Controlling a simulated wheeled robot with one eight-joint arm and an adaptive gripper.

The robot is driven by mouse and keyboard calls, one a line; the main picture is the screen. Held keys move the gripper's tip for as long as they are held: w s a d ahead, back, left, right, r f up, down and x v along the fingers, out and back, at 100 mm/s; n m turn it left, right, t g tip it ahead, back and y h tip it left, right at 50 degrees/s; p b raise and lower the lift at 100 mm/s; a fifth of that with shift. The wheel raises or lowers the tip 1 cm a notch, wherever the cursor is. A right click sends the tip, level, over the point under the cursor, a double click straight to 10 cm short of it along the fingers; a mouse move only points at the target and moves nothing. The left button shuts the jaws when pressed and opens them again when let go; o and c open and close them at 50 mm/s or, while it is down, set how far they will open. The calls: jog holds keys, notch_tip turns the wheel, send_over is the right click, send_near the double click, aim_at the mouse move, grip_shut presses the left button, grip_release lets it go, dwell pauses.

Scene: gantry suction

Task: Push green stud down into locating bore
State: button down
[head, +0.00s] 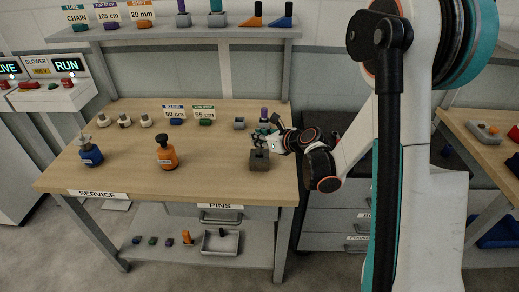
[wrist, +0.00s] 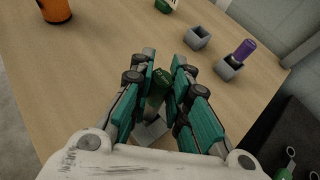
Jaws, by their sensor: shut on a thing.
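My gripper (wrist: 165,72) is shut on the green stud (wrist: 158,88), which sits between the teal fingers in the wrist view. A grey block (wrist: 151,131) shows below the stud, partly hidden by the fingers and wrist. In the head view the dark grey block (head: 259,161) stands near the front right of the bench, with my gripper (head: 266,139) just above it. The bore is hidden, so I cannot tell how deep the stud sits in it.
A grey block with a purple stud (wrist: 243,50) and an empty grey block (wrist: 197,38) stand behind. An orange bottle (head: 166,154) and a blue bottle (head: 91,154) stand left on the wooden bench (head: 215,170). Bench between orange bottle and block is clear.

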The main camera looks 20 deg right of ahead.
aim_at(259, 155)
jog(key=shift+f+b, duration=0.65)
jog(key=shift+f, duration=1.4)
jog(key=shift+f, duration=0.1)
jog(key=c, duration=1.5)
grip_release()
jog(key=shift+c, duration=0.2)
jog(key=p+v, duration=0.2)
jog(key=v, duration=1)
